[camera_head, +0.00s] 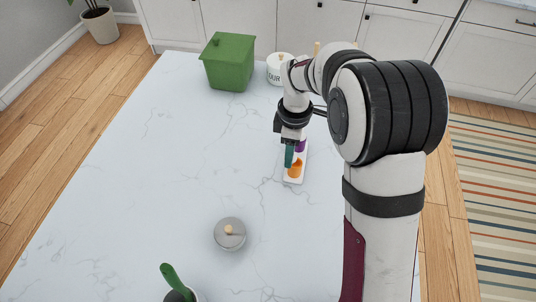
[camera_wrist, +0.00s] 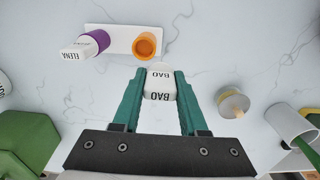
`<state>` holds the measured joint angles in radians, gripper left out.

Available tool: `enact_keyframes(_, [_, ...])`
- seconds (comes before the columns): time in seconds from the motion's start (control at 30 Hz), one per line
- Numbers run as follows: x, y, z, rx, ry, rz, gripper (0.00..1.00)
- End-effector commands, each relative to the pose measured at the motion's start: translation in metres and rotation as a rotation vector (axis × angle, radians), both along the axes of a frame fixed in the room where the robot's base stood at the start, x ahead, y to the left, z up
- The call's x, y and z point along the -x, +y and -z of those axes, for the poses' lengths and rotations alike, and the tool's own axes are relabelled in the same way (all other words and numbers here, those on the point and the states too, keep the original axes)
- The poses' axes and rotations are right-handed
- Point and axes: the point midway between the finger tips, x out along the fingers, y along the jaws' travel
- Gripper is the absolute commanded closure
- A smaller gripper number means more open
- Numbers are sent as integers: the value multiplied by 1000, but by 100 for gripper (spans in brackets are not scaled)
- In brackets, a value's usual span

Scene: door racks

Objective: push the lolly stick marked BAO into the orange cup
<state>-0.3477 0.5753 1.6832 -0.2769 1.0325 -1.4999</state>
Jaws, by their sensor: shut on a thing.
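The lolly stick marked BAO (camera_wrist: 159,84) is white and stands between the teal fingers of my gripper (camera_wrist: 160,74), which is shut on it. The orange cup (camera_wrist: 146,45) is just beyond the fingertips, a little left of the stick in the wrist view, and its visible inside looks empty. The stick appears apart from the cup. In the head view my gripper (camera_head: 289,157) is over the orange cup (camera_head: 295,171) and partly hides it; the stick is hard to make out there.
A green bin (camera_head: 229,63) and white canister (camera_head: 275,70) stand behind. The left counter is clear.

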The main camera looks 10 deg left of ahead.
Motion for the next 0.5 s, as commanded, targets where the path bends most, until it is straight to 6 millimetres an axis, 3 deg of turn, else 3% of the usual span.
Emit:
enact_keyframes(0.2, [-28, -16, -29, -3, -6, -18, 100])
enact_keyframes(0.5, [-27, -15, -26, -2, -5, -20, 100])
